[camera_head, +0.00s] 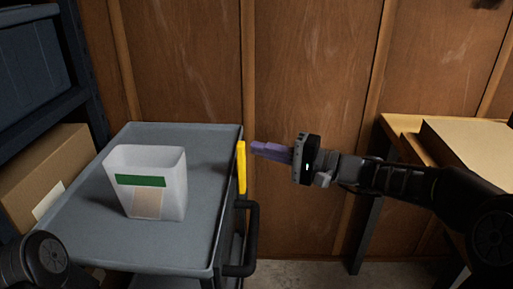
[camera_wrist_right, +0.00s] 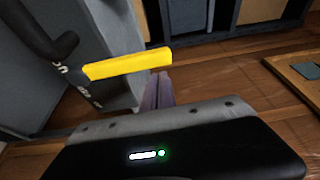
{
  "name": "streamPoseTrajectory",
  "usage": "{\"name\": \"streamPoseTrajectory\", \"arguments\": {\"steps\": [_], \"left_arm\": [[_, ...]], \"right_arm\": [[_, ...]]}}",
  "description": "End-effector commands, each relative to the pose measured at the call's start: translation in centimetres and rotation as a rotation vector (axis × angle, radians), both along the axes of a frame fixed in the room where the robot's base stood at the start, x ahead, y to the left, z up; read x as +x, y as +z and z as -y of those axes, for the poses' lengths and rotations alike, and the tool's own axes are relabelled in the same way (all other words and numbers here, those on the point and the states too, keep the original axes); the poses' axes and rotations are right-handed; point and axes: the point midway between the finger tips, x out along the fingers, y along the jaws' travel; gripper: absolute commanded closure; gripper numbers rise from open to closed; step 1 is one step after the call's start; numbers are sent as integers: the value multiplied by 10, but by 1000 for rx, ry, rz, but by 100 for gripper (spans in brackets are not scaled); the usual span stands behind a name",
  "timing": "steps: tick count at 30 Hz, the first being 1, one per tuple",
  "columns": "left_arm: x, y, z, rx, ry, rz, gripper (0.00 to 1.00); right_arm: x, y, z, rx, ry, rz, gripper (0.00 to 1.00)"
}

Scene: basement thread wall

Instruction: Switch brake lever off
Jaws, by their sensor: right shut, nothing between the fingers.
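The yellow brake lever (camera_head: 241,167) stands upright at the right edge of the grey cart (camera_head: 205,235) in the head view. My right gripper (camera_head: 256,148) has purple fingers, shut and empty, pointing left at the upper part of the lever. A small gap seems to show between fingertips and lever. In the right wrist view the lever (camera_wrist_right: 128,64) lies across just beyond the shut fingertips (camera_wrist_right: 159,78); contact there cannot be told. My left gripper is not in view; only a dark part of my left arm shows at the bottom left.
A translucent white bin (camera_head: 160,190) with a green label stands on the cart. The cart's black handle (camera_head: 251,240) sticks out below the lever. A shelf with a cardboard box (camera_head: 55,175) is at left, a wooden table (camera_head: 405,124) at right. Behind is a wooden wall (camera_head: 310,60).

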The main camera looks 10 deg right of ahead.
Motion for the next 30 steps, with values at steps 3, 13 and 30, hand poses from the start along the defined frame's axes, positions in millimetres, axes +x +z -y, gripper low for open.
{"name": "streamPoseTrajectory", "arguments": {"steps": [3, 13, 30], "left_arm": [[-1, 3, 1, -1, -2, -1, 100], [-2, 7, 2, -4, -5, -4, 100], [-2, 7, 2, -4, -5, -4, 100]], "right_arm": [[-10, 1, 19, -1, -5, 0, 100], [-30, -1, 52, -1, -3, 0, 100], [-15, -48, 66, -100, -104, -165, 100]]}}
